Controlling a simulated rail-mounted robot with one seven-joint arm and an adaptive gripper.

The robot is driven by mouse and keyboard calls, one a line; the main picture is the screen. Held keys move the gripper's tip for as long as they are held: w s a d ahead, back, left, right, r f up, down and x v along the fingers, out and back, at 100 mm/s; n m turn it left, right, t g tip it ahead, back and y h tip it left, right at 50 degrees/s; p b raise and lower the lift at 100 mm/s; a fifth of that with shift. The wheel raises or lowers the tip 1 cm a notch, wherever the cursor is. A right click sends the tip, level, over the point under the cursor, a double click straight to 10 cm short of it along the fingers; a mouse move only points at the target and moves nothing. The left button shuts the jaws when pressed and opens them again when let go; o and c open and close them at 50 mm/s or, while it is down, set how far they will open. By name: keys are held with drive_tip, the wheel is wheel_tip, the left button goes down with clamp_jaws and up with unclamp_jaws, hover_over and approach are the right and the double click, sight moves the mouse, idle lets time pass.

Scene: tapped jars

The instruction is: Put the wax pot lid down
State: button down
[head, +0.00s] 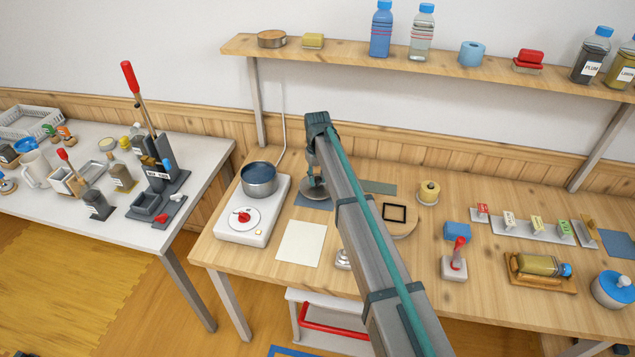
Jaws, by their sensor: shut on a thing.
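The wax pot (259,181) is a steel pot, open at the top with dark blue contents, standing on a white hotplate (254,226) with a red knob. My gripper (315,174) is to the right of the pot, pointing down and shut on the wax pot lid (314,192), a grey disc. The lid is over a blue mat (304,203) on the wooden table. I cannot tell whether the lid touches the mat. My arm hides part of the lid's right side.
A cream sheet (301,243) lies in front of the mat. A shelf (365,58) with bottles runs above the back.

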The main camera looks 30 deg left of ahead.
sight(317, 178)
drive_tip(key=shift+f+p, duration=0.65)
drive_tip(key=shift+f, duration=0.8)
drive_tip(key=shift+f, duration=0.1)
drive_tip(key=c, duration=0.9)
unclamp_jaws()
drive_tip(key=shift+o, duration=0.2)
wheel_tip(317, 178, up, 12)
drive_tip(key=b, duration=0.4)
